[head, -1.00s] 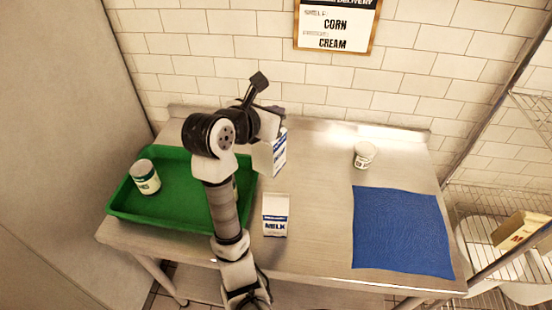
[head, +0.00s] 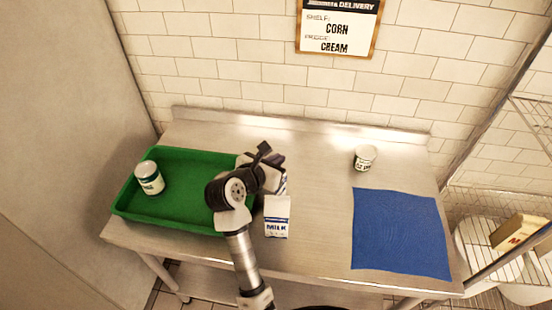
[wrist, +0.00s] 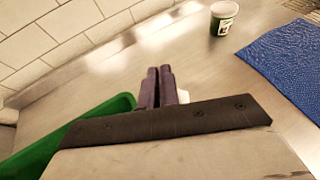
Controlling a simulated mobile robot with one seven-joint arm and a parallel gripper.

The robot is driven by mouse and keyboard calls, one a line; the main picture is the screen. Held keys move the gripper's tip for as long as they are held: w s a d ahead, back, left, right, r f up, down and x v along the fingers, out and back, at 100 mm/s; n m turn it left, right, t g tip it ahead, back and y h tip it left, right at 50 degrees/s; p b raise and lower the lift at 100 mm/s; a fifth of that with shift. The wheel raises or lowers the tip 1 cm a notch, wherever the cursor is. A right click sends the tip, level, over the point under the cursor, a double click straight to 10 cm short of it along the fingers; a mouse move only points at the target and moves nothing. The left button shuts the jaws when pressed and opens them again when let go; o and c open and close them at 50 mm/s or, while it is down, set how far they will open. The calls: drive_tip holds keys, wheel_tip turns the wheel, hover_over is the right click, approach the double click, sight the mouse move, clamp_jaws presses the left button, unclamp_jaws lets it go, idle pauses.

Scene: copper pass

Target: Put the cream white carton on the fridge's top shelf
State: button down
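My gripper (head: 268,178) is low over the middle of the table, beside the green tray's right end. No fridge shelf can be made out.
The green tray (head: 128,207) holds a can (head: 149,178). A white and green cup (head: 365,158) and a blue mat (head: 400,232) are at the right of the metal table (head: 315,190). A wire rack (head: 500,215) with a box stands far right, a tall grey panel (head: 60,110) left.

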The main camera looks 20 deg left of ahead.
drive_tip(key=shift+f, duration=0.1)
drive_tip(key=c, duration=1.6)
unclamp_jaws()
drive_tip(key=shift+c, duration=0.2)
